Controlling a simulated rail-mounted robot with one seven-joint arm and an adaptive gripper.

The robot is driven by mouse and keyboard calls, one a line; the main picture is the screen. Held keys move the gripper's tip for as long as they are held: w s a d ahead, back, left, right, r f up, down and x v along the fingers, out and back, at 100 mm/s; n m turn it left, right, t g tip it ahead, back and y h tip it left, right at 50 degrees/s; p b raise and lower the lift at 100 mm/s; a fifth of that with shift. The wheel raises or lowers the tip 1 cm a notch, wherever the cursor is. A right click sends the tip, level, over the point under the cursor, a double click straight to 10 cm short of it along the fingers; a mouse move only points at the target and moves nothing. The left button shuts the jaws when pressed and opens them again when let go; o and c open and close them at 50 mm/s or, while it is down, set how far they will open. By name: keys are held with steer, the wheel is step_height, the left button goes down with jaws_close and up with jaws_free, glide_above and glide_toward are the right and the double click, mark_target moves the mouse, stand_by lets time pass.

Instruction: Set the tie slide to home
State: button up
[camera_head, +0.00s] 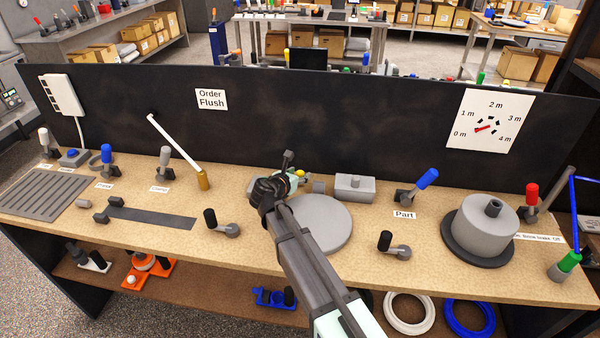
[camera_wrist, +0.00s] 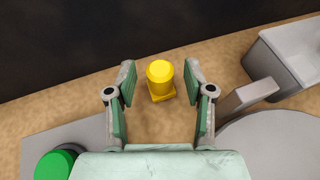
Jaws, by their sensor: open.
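No readable label marks the tie slide, so I cannot tell for sure which part it is. A yellow knob on a small yellow square base (camera_wrist: 160,82) stands upright between and just beyond my fingertips in the wrist view; in the head view the yellow knob (camera_head: 300,174) shows beside my gripper. My gripper (camera_wrist: 160,85) is open and empty, with a finger apart from the knob on each side. In the head view my gripper (camera_head: 290,180) is over the back middle of the bench, partly hiding what lies under it.
A grey round disc (camera_head: 325,222) lies beneath my arm. A grey box (camera_head: 354,187) stands right of the yellow knob. A green knob (camera_wrist: 55,165) is at the wrist view's lower left. A dark back panel (camera_head: 340,120) rises behind. A grey reel (camera_head: 485,230) stands far right.

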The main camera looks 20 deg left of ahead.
steer(key=shift+w+d+f, duration=0.1)
steer(key=shift+w+f, duration=0.15)
steer(key=shift+w, duration=0.4)
steer(key=shift+c, duration=0.4)
jaws_close()
steer(key=d, duration=0.3)
steer(key=w+d+p, duration=0.1)
steer(key=d, duration=0.2)
steer(key=shift+w+d, duration=0.1)
steer(key=shift+d, duration=0.05)
steer(key=shift+o, duration=0.4)
jaws_free()
steer(key=shift+d, duration=0.15)
